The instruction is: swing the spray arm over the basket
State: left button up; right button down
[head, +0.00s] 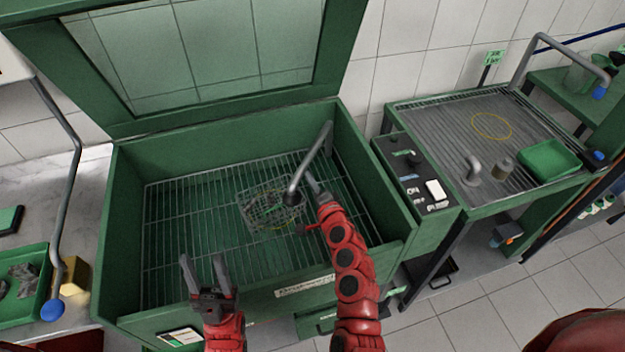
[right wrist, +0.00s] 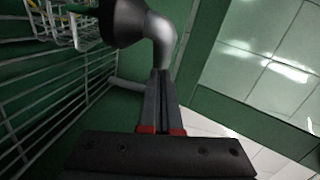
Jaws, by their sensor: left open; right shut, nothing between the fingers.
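The spray arm (head: 314,158) is a grey bent pipe on the right inner wall of the green washer. Its dark nozzle end (head: 293,196) appears over the right part of the wire basket (head: 262,210), which sits on the rack. My right gripper (head: 311,181) is shut and empty beside the pipe. In the right wrist view, its closed fingertips (right wrist: 162,74) are at the pipe's bend (right wrist: 160,38); I cannot tell whether they touch. The basket's edge shows at upper left there (right wrist: 55,20). My left gripper (head: 204,262) is open and empty above the front of the rack.
The washer's lid (head: 340,40) stands open behind. The control box (head: 412,180) is on the washer's right. A drain table (head: 440,120) with a green tray (head: 548,160) stands further right. A green parts tray (head: 40,258) lies at left. The rack's left side is clear.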

aim_at(294, 180)
jog(key=shift+m+h, duration=0.7)
jog(key=shift+h, duration=0.2)
jog(key=a+p, duration=0.1)
jog(key=w+a+p, duration=0.1)
jog(key=a, duration=0.1)
jog(key=w+a+p, duration=0.1)
jog(key=a, duration=0.1)
jog(key=shift+w, duration=0.1)
jog(key=shift+w+a+r+m+t+h+p, duration=0.1)
jog(key=shift+w+a+m+t+h+p, duration=0.15)
jog(key=shift+a+m+h+p, duration=0.35)
jog(key=shift+w+a+m+t+h+p, duration=0.2)
jog(key=shift+a+m+h+p, duration=0.15)
jog(key=shift+h+p, duration=0.35)
jog(key=shift+a, duration=0.1)
